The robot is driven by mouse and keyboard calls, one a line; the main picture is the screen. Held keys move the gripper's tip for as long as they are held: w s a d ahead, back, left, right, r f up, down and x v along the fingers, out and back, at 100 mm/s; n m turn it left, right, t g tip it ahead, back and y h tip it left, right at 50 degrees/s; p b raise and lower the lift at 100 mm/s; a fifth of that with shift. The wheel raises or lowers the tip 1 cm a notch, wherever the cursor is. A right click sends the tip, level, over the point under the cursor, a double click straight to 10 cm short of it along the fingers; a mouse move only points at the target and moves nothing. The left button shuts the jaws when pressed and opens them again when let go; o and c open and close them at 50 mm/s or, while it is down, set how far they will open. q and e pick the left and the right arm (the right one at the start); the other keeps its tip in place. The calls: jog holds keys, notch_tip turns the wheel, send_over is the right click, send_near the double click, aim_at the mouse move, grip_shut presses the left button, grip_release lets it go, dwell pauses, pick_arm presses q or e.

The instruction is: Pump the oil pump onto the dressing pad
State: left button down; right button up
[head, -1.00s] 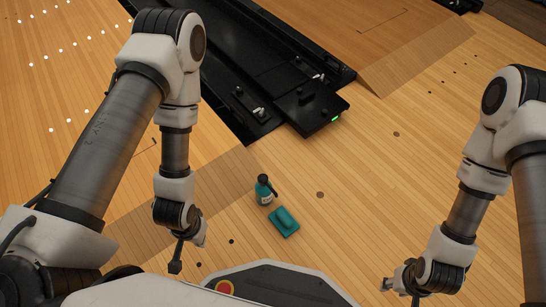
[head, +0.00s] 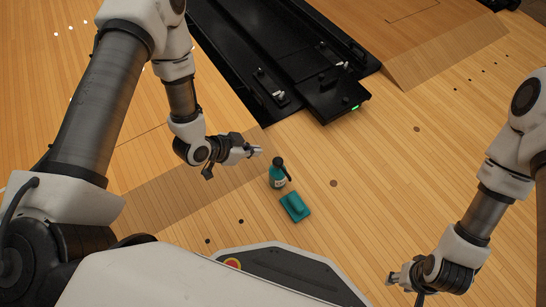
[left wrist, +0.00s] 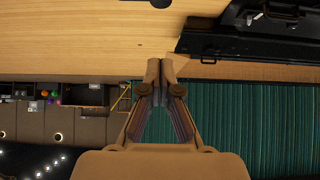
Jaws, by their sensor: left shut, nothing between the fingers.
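The oil pump (head: 277,176) is a teal bottle with a black pump head and a pale label, upright on the wooden floor. The dressing pad (head: 294,206) is a teal block with a raised top, lying just below and right of the bottle. My left gripper (head: 257,151) is shut and empty, just left of and above the pump head in the picture, apart from it. Its closed fingers (left wrist: 160,68) show in the left wrist view, where neither bottle nor pad is seen. My right gripper (head: 393,281) is at the lower right, away from both; its fingers are too small to judge.
A black ball-return track (head: 300,70) with small fittings and a green light lies beyond the bottle. A raised wooden platform (head: 420,30) stands at the upper right. The floor right of the pad is clear. My own base fills the bottom.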

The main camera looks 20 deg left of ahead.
pick_arm(q)
jog(key=b, duration=0.6)
send_over(281, 159)
jog(key=s+a, duration=0.2)
jog(key=f, duration=0.8)
jog(key=shift+d, duration=0.25)
notch_tip(281, 159, down, 3)
jog(key=shift+r+b, duration=0.2)
jog(key=shift+b, duration=0.75)
jog(key=shift+f, duration=0.3)
